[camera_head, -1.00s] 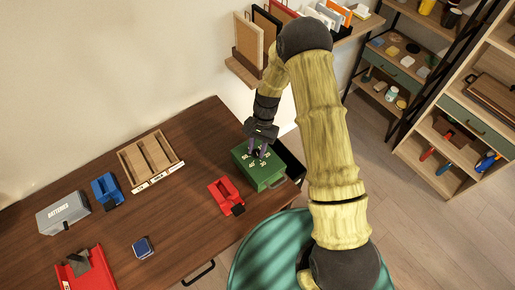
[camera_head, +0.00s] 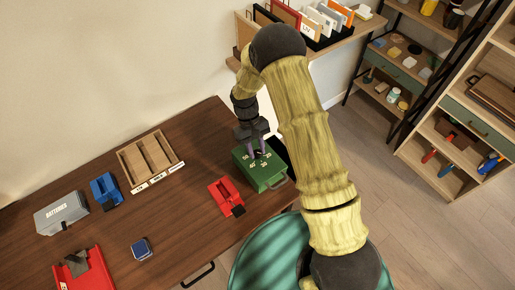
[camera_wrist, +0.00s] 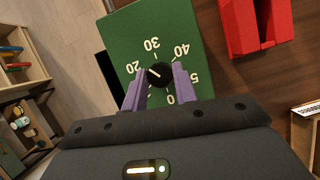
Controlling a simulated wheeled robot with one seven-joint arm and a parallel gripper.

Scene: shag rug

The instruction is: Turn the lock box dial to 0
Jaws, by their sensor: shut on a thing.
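The green lock box (camera_head: 268,177) sits on the wooden desk, with white numbers on its top face. Its black round dial (camera_wrist: 159,75) shows in the wrist view with 20, 30, 40, 50 and a partly covered 0 around it. The white mark on the dial points up-left, between 20 and 30. My gripper (camera_wrist: 159,84) is shut on the dial, with a purple finger on each side; it also shows over the box in the head view (camera_head: 257,152). The left finger hides the part of the scale where 10 would be.
A red object (camera_head: 226,195) stands close to the box's left. A wooden sorting tray (camera_head: 150,162), a blue object (camera_head: 105,190), a grey batteries box (camera_head: 62,213) and a red holder (camera_head: 88,270) are farther left. A teal round seat (camera_head: 262,262) is in front.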

